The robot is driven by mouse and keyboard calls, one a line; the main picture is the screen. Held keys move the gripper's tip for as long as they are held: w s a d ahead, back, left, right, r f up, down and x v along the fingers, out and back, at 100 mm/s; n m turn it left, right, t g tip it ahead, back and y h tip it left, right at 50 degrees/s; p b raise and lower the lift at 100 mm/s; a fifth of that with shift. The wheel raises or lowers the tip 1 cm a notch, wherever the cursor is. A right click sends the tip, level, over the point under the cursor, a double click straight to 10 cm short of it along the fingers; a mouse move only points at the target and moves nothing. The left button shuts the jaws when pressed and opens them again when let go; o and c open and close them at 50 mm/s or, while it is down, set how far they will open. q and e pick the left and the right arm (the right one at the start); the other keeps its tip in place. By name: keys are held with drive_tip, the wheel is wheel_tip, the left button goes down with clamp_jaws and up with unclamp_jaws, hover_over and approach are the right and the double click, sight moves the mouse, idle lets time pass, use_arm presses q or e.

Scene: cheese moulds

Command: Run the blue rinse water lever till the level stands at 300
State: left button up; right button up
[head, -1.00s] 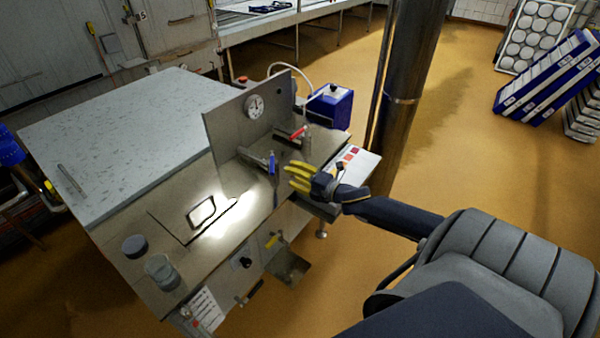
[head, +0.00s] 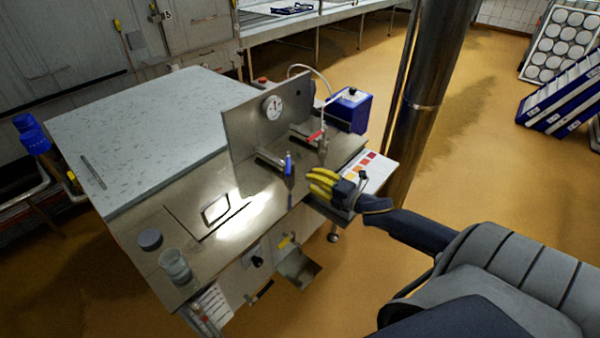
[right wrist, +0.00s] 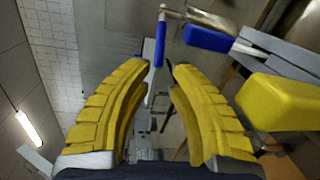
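The blue lever (head: 289,164) stands at a small tap on the steel worktop, in front of the upright panel. A blue handle on a metal pipe also shows in the right wrist view (right wrist: 160,42), beyond my fingertips. My right gripper (head: 313,182), with yellow fingers, is just right of the lever in the head view and seems apart from it. In the right wrist view my right gripper (right wrist: 158,70) is open, with nothing between its fingers. A clear beaker (head: 175,266) stands at the worktop's front left; its markings and level cannot be read. My left gripper is not in view.
A red lever (head: 315,137) sits close behind the blue one. A round dial (head: 271,107) is on the upright panel. A blue box (head: 350,108) with a hose stands behind. A dark round pot (head: 150,239) is near the beaker. A steel column (head: 420,110) rises at right.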

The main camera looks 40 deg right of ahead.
sight(288, 168)
drive_tip(key=shift+w+a+t+h, duration=0.2)
drive_tip(key=shift+a+t+h, duration=0.1)
drive_tip(key=shift+a, duration=0.1)
drive_tip(key=shift+c, duration=1)
drive_tip(key=w+a+m+h, duration=0.1)
drive_tip(key=a+m+h, duration=0.1)
drive_tip(key=a, duration=0.1)
drive_tip(key=w+a+m+t+h, duration=0.1)
drive_tip(key=a+m+h, duration=0.2)
drive_tip(key=w+a+m+h, duration=0.2)
drive_tip(key=a+m, duration=0.1)
drive_tip(key=a, duration=0.1)
drive_tip(key=shift+w+a+f, duration=0.1)
drive_tip(key=shift+f, duration=0.25)
clamp_jaws()
drive_tip(key=w+d+m+h, duration=0.1)
drive_tip(key=w+d, duration=0.1)
drive_tip(key=w, duration=0.8)
drive_tip(key=shift+s+d, duration=1.25)
drive_tip(key=shift+d, duration=0.1)
